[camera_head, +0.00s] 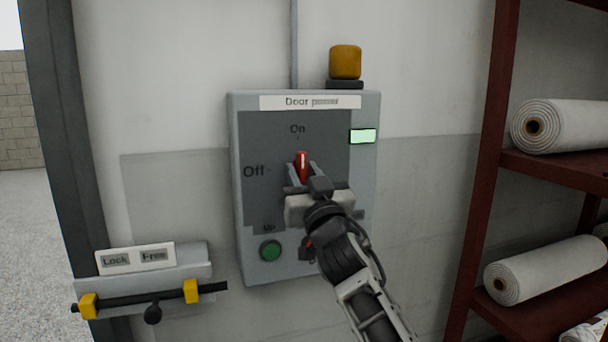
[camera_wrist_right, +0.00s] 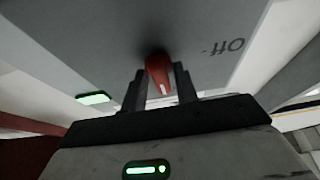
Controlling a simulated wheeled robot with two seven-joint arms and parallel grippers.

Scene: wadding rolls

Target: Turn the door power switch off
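The door power switch is a grey panel box (camera_head: 366,190) on the wall, labelled "Door power", with "On" at the top and "Off" at the left. Its red handle (camera_head: 302,163) points up toward "On". My right gripper (camera_head: 305,174) is at the handle, one finger on each side. In the right wrist view, the red handle (camera_wrist_right: 160,76) sits between the two dark fingers (camera_wrist_right: 159,88), which look closed on it; the contact faces are hard to see. The "Off" mark (camera_wrist_right: 224,47) shows beside it. My left gripper is not in view.
A lit green indicator (camera_head: 362,136) is on the panel, and a green button (camera_head: 270,250) sits low on it. An amber lamp (camera_head: 345,62) is above. A lock bar (camera_head: 150,297) with yellow clips is at lower left. A dark red rack (camera_head: 487,170) with white rolls stands right.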

